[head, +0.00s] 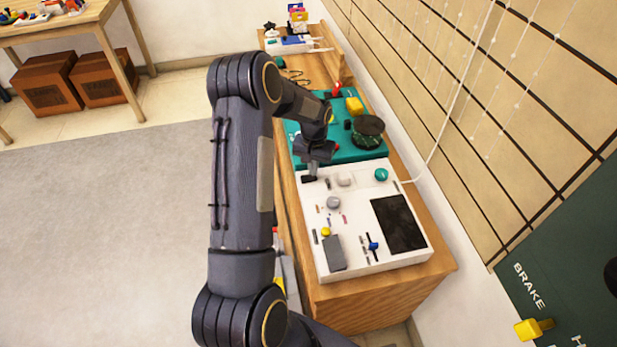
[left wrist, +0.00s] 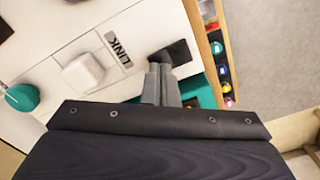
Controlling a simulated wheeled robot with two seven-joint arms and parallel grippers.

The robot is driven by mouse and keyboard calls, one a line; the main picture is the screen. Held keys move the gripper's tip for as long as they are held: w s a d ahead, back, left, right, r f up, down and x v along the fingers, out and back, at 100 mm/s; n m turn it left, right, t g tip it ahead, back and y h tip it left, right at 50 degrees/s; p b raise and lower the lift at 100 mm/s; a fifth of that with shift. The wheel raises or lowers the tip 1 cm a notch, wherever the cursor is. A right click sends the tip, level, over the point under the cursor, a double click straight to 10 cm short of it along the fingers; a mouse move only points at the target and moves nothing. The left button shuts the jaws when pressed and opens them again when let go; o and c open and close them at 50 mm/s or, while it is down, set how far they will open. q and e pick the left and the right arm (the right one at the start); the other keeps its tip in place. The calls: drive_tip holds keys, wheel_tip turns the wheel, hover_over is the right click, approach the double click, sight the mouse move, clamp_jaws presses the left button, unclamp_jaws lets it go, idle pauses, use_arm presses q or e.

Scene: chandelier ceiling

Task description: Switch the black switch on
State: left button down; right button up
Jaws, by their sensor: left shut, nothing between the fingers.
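A white control panel (head: 360,215) lies on the wooden bench. At its far left corner is a small black switch (head: 308,179), which also shows in the left wrist view as a dark square (left wrist: 180,50) beside the word LINK. My left gripper (head: 315,163) is over that corner in the head view. In the left wrist view its grey fingers (left wrist: 160,69) are together and empty, with their tips at the edge of the black switch and covering part of it. I cannot tell whether they touch it, nor which way the switch is set. My right gripper is not in view.
On the panel are a teal knob (head: 381,174), a pale button (left wrist: 82,73), a dark screen (head: 398,224) and several small levers. A teal panel (head: 345,154) with a dark round part adjoins behind. A slatted wall (head: 470,100) borders the bench on the right.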

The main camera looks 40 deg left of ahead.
use_arm(q)
drive_tip(key=shift+f+b, duration=0.45)
drive_tip(key=shift+f, duration=0.2)
drive_tip(key=shift+r+p, duration=2.25)
drive_tip(key=shift+r, duration=1.35)
